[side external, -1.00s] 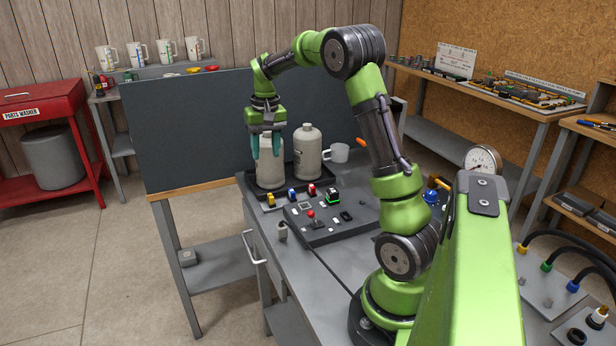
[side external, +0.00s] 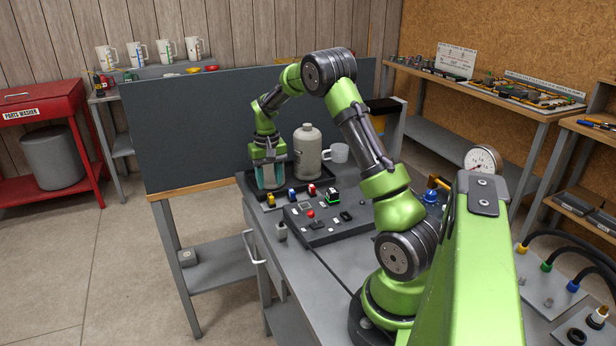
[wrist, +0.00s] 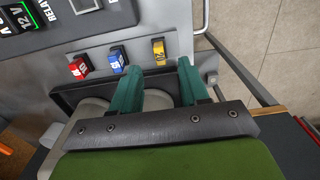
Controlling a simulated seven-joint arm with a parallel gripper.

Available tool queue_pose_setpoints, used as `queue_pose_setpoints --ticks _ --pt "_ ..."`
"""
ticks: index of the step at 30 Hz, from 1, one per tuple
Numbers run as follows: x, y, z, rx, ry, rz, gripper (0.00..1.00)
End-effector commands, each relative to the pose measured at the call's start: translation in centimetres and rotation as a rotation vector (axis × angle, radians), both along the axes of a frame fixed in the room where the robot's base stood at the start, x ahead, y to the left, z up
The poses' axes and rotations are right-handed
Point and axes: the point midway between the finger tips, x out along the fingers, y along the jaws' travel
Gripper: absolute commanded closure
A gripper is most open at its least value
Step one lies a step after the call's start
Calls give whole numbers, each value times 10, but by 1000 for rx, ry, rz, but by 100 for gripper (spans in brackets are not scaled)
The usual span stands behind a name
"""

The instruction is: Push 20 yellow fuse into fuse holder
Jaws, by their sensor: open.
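The yellow fuse (side external: 270,201) stands at the left end of a row of small coloured fuses by the tray's front edge. It shows marked "20" in the wrist view (wrist: 158,49). My gripper (side external: 269,186) is low over the tray, just behind the yellow fuse. In the wrist view its two teal fingers (wrist: 160,68) are spread and empty, with the yellow fuse just beyond the tips and between them.
The blue fuse (side external: 292,194) and red fuse (side external: 311,189) stand close to the right of the yellow one. A pale bottle (side external: 308,155) stands upright in the black tray (side external: 326,186); another beside it is mostly hidden by my gripper. A white mug (side external: 340,153) is behind.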

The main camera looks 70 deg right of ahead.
Motion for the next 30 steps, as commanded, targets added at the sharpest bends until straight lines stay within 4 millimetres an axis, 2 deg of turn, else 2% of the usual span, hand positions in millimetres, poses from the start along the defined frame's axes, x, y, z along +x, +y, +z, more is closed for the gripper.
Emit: queue_pose_setpoints --ticks 3,9,21,30 --pt "-1 0 -21 1 2 0 55" --pt "0 0 -43 0 1 0 55" --pt "0 0 -49 -1 -1 0 55" --pt "0 0 -48 -1 -1 0 100"
